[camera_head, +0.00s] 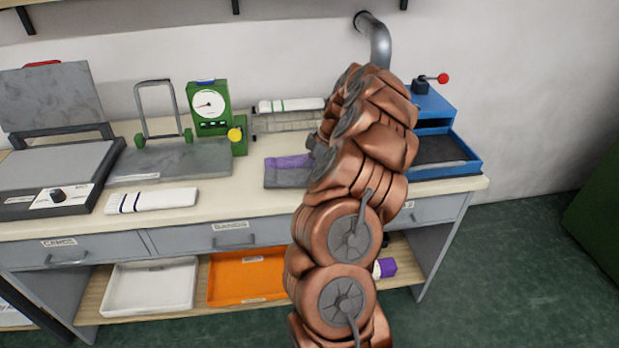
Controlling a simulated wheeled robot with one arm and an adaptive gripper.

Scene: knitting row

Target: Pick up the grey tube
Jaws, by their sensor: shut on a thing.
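A flat dark grey piece (287,178) lies on the bench just left of my arm, with a purple strip (290,161) along its back part. Its right end is hidden behind my arm. I cannot tell whether this is the grey tube or a pad under something. My copper-coloured arm rises through the middle of the view and covers the bench there. My gripper's fingers are hidden behind the arm, and so is anything between them.
A striped white roll (152,200) lies at front left; another (290,104) rests on a wire rack. A green dial gauge (210,108) stands behind. A blue tray (468,154) is at right. A grey pipe (378,42) leaves the wall above my arm.

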